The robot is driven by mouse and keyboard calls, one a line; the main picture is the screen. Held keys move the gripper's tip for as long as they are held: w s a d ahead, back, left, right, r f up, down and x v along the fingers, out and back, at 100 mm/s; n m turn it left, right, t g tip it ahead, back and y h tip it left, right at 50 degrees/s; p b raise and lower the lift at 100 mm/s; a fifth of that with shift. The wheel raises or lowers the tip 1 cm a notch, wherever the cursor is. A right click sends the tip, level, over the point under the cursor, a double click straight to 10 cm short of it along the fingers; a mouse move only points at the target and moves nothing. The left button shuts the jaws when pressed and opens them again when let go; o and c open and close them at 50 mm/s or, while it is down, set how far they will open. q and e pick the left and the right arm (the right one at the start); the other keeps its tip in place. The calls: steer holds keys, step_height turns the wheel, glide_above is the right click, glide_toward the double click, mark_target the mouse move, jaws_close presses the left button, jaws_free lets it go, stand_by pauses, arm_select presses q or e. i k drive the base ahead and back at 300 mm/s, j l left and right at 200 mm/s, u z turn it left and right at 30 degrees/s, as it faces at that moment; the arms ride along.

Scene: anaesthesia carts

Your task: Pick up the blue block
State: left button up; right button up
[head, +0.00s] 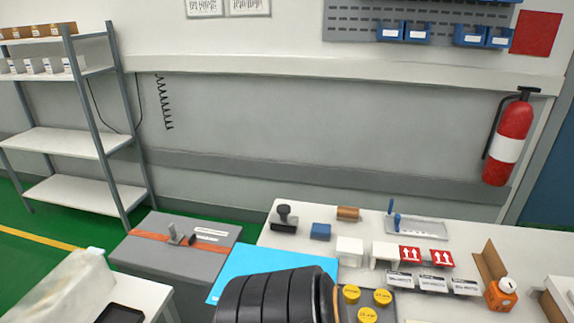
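The blue block (320,231) is a small block on the white table, in the head view right of centre. Neither my left nor my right gripper can be made out in the head view.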

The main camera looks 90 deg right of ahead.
mark_target(319, 231)
steer(key=z, duration=3)
